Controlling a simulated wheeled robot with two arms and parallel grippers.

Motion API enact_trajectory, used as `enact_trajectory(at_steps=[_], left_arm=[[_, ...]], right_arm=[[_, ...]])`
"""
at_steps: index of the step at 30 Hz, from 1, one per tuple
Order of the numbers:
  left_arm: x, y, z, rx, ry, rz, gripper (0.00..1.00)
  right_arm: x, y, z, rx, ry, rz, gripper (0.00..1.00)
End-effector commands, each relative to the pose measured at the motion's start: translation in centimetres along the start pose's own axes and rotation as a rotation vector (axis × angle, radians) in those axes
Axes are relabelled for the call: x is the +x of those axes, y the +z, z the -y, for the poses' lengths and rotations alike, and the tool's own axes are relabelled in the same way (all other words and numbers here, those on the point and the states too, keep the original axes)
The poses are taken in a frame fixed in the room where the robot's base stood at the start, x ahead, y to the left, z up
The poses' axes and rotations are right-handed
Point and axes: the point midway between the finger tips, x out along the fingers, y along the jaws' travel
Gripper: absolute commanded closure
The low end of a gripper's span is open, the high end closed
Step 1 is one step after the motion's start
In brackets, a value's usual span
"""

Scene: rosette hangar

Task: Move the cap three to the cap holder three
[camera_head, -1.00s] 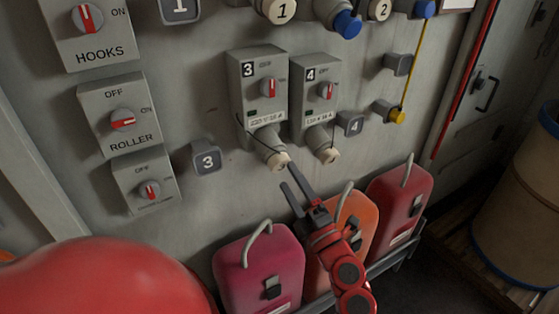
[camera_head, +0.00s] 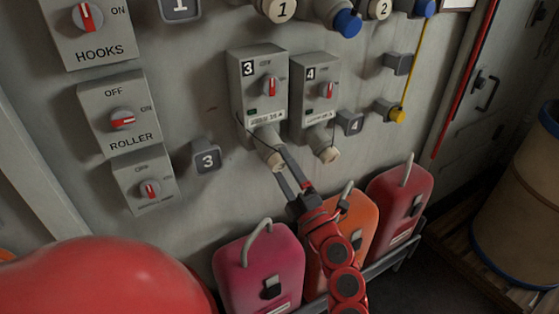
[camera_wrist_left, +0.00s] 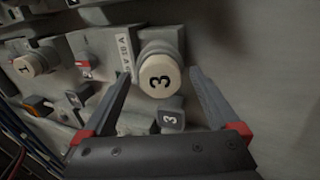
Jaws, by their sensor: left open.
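Cap three (camera_head: 275,160) is a round cream cap on the socket under the grey box marked 3 (camera_head: 257,85). A dark cord loops by it. In the left wrist view cap three (camera_wrist_left: 160,80) faces me with a black 3, between the fingers. My left gripper (camera_head: 281,163) is open, with a fingertip on each side of the cap; I cannot tell if they touch it. Cap holder three (camera_head: 207,159) is a grey square block marked 3 on the wall, left of the cap; it also shows in the wrist view (camera_wrist_left: 172,119). My right gripper is not in view.
Box 4 (camera_head: 315,92) with its own cap (camera_head: 329,155) is close on the right, beside holder 4 (camera_head: 350,123). Red and orange canisters (camera_head: 258,275) stand below. Switch boxes (camera_head: 120,115) are at left. The wall between cap and holder three is clear.

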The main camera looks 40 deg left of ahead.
Motion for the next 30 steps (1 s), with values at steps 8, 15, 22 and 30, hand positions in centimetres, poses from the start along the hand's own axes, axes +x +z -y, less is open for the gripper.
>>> enact_trajectory(at_steps=[8,15,22,30], left_arm=[[0.00,-0.02,-0.02,0.000,0.000,-0.001,0.05],[-0.01,-0.01,0.01,0.000,0.000,0.000,0.05],[0.00,-0.01,0.01,0.000,-0.001,0.000,0.05],[0.00,-0.02,0.00,0.000,0.000,-0.001,0.46]], right_arm=[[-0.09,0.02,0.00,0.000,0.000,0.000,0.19],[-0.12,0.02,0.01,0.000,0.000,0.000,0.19],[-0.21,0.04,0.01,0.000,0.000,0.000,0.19],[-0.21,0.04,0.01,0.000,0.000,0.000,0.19]])
